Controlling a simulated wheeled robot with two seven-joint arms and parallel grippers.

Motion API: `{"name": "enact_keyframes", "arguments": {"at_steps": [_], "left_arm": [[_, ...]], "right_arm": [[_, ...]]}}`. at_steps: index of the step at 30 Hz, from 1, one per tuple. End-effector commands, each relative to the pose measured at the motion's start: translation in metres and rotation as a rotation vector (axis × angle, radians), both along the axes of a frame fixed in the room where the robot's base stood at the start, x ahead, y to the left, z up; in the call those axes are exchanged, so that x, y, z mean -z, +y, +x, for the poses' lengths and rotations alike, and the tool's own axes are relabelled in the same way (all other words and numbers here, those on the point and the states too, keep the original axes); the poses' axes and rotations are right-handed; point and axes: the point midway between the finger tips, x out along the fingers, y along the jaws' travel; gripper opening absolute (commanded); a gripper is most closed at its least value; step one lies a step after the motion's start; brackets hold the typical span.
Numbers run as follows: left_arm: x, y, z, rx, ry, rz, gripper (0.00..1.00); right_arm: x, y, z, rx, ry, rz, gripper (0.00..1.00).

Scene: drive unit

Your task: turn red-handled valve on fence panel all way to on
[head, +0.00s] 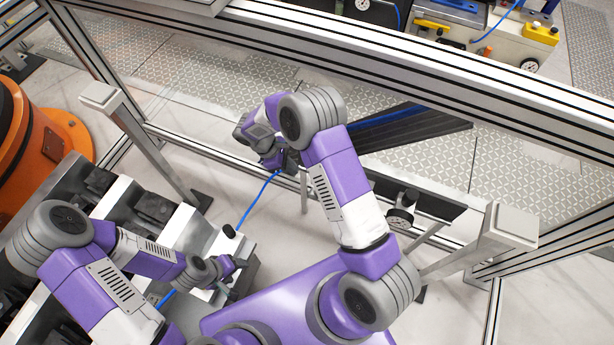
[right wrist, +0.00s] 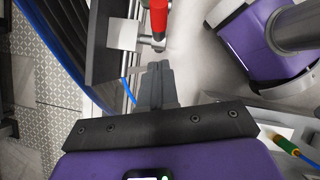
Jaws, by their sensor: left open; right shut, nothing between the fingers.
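The red valve handle (right wrist: 158,16) shows at the top edge of the right wrist view, cut off by the frame, with a grey metal fitting (right wrist: 152,42) below it. It stands beside a dark panel (right wrist: 104,40) with a pale plate (right wrist: 123,34). My right gripper (right wrist: 158,68) is shut and empty, its fingertips pointing at the fitting with a small apparent gap. In the head view my right gripper (head: 286,160) is partly covered by its own wrist, and I cannot make out the red handle there. My left gripper (head: 238,263) is open and empty at lower left.
Aluminium fence rails (head: 400,65) cross behind. A blue hose (head: 256,200) runs between my grippers. White blocks (head: 185,228) and an orange machine (head: 40,135) stand at left.

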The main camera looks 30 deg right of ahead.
Motion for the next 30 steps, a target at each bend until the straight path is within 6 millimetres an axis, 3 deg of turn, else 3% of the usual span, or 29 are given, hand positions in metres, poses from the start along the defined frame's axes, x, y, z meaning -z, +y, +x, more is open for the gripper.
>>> {"name": "enact_keyframes", "arguments": {"at_steps": [15,21,30], "left_arm": [[0.022,0.0,0.0,0.0,0.0,0.0,0.6],[0.025,0.0,0.0,0.0,0.0,0.0,0.6],[0.026,0.0,0.0,0.0,0.0,0.0,0.6]], "right_arm": [[0.09,-0.043,-0.028,0.006,0.006,0.001,0.0],[0.102,-0.062,-0.039,0.005,0.001,0.002,0.0],[0.106,-0.068,-0.043,0.004,0.0,0.002,0.0]]}}
